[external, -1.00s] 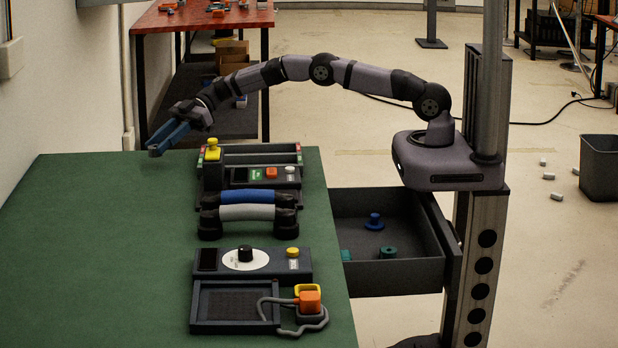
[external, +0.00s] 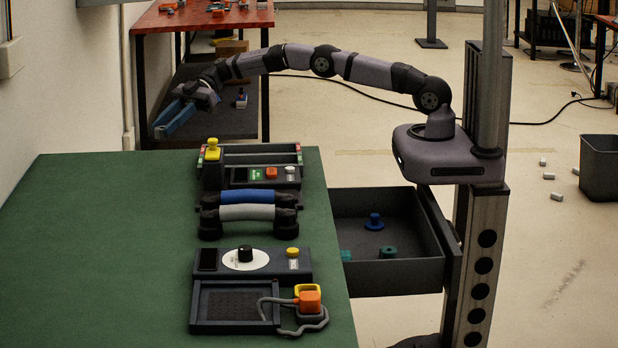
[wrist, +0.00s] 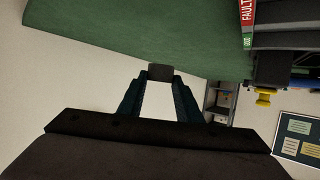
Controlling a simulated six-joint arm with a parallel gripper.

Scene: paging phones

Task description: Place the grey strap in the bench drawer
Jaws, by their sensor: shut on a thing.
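My gripper (external: 160,133) is raised above the far left part of the green bench. In the wrist view its fingers (wrist: 160,76) are shut on a small dark grey block-like piece (wrist: 160,72) at their tips. This may be the grey strap, but its full shape is hidden. The bench drawer (external: 398,275) stands open at the bench's right side, well away from my gripper. It holds a blue knob-like piece (external: 374,222) and green pieces (external: 388,252).
On the bench stand a blue handset (external: 248,197), a grey handset (external: 246,213), a panel with a white dial (external: 245,259) and a tray (external: 198,325) beside an orange block (external: 310,301). A yellow-topped post (external: 212,151) stands at the back. The left bench is clear.

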